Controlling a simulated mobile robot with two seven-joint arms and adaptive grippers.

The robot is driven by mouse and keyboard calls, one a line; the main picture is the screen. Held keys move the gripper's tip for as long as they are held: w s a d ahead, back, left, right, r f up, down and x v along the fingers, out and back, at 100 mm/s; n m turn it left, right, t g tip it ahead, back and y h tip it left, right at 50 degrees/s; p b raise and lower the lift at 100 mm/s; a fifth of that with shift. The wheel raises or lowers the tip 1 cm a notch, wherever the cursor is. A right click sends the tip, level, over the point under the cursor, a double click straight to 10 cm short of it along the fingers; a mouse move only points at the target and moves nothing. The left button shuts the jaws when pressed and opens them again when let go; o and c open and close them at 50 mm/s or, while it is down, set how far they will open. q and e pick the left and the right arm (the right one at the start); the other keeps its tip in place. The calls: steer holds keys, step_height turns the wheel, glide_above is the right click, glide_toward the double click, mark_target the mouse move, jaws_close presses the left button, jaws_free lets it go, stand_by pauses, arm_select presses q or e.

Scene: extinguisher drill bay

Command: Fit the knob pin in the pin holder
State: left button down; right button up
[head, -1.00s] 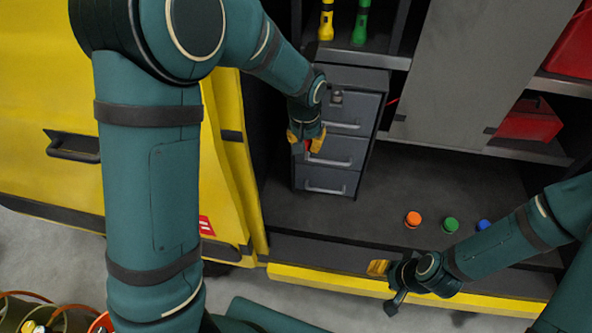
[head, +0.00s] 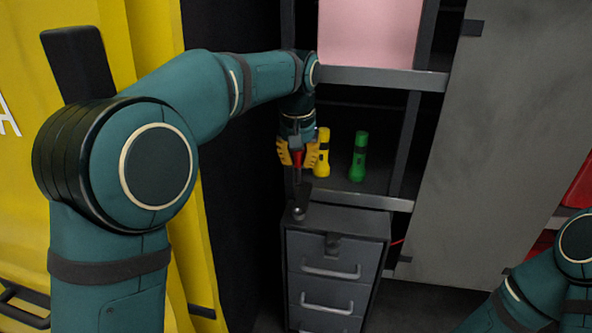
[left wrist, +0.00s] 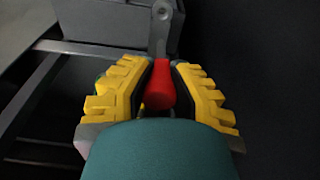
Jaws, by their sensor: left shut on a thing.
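My left gripper (head: 297,160) is shut on the red knob pin (head: 297,157), above the front left of the drawer cabinet top. In the left wrist view the red knob (left wrist: 160,88) sits between the yellow fingers. A grey strip with a rounded end (head: 299,212) shows below the gripper, at the cabinet's top edge; it also shows beyond the knob in the left wrist view (left wrist: 162,28). I cannot tell whether this strip is the pin holder or touches the pin. The pin's lower end is not clearly visible. My right gripper is out of view.
The grey drawer cabinet (head: 333,290) stands below the gripper. A yellow flashlight (head: 322,155) stands close to its right, and a green flashlight (head: 358,158) farther right, on a shelf. A pink box (head: 369,32) is above. A dark wall is at left.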

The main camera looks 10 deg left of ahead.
mark_target(299, 173)
arm_select(q)
steer(key=shift+s+f, duration=0.15)
steer(key=shift+f, duration=2.65)
step_height(299, 173, down, 7)
steer(key=b, duration=0.4)
stand_by(2.5)
steer(key=c, duration=0.9)
jaws_free()
